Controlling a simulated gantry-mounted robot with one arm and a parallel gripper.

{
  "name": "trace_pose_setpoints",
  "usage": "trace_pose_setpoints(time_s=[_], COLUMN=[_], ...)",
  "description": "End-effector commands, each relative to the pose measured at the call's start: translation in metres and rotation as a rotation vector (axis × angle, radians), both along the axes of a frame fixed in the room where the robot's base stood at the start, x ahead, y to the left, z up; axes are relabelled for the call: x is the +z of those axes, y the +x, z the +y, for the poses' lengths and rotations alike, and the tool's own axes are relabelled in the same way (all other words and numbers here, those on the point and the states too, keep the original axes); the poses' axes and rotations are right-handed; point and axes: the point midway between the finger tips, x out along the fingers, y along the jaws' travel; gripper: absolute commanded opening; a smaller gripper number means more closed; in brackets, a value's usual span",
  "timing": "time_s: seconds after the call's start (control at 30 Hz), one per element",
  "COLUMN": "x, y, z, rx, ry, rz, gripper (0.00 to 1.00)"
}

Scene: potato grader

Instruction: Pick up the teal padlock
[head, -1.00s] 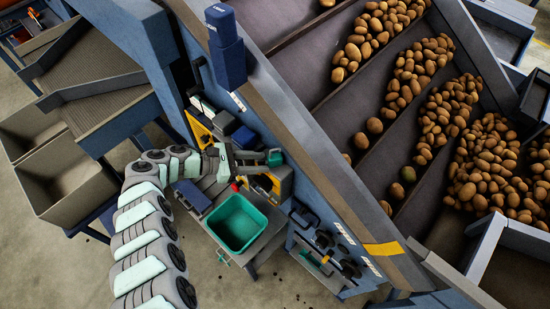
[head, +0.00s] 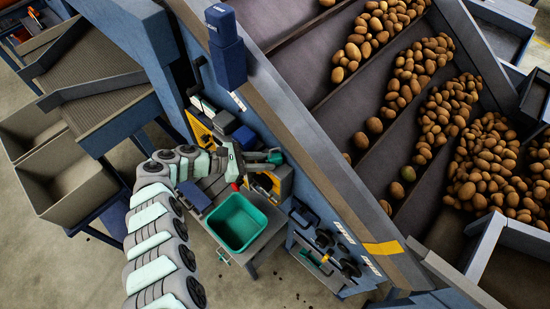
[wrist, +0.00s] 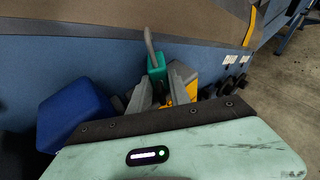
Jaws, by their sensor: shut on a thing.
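The teal padlock (head: 275,157) is at the tip of my gripper (head: 262,157), beside the blue side wall of the grader. In the wrist view the padlock (wrist: 156,63) has a teal body and a grey shackle pointing up and away. My gripper's grey fingers (wrist: 160,82) are closed on its lower part, which they partly hide. Whether the padlock touches anything beneath it I cannot tell.
A teal bin (head: 238,246) stands on the small table below the gripper. A yellow-and-grey thing (wrist: 184,86) is close behind the fingers, and a blue box (wrist: 75,115) is to the left. Potatoes (head: 400,95) lie on the grader beyond the wall.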

Motion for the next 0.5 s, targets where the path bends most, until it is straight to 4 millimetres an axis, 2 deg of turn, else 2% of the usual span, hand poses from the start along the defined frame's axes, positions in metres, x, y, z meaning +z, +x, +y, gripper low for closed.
trace_pose_setpoints(time_s=[0.3, 0.5], x=[0.002, 0.015], y=[0.0, 0.0], z=[0.0, 0.0], rx=[0.0, 0.0], ry=[-0.001, 0.0], rz=[0.0, 0.0], gripper=[0.0, 0.0])
